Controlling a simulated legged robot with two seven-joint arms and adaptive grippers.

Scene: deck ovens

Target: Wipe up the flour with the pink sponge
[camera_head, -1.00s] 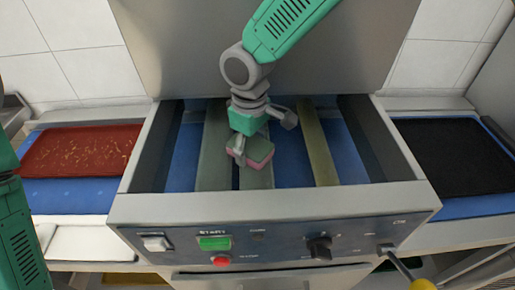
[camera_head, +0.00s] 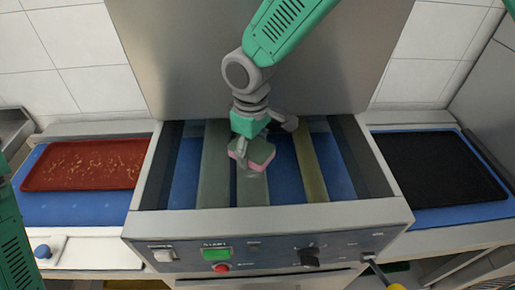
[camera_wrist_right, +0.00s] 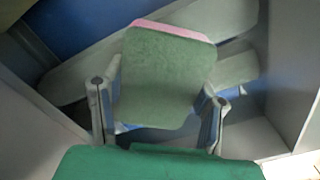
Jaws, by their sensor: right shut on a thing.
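My right gripper (camera_head: 262,145) is shut on the sponge (camera_head: 256,157), which has a green top and a pink underside. They are over the open top of a steel machine (camera_head: 268,220), above its blue bed and pale slats. In the right wrist view the sponge (camera_wrist_right: 166,75) sits between the two grey fingers, its pink edge at the far end. I cannot tell whether the sponge touches a slat. No flour shows clearly on the machine. My left gripper is out of view; only part of its green arm shows at the left edge.
A red tray (camera_head: 88,165) with yellowish flecks lies on a blue surface at left. A black tray (camera_head: 440,168) lies at right. A blue knob (camera_head: 42,251) is at lower left. A steel panel stands behind.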

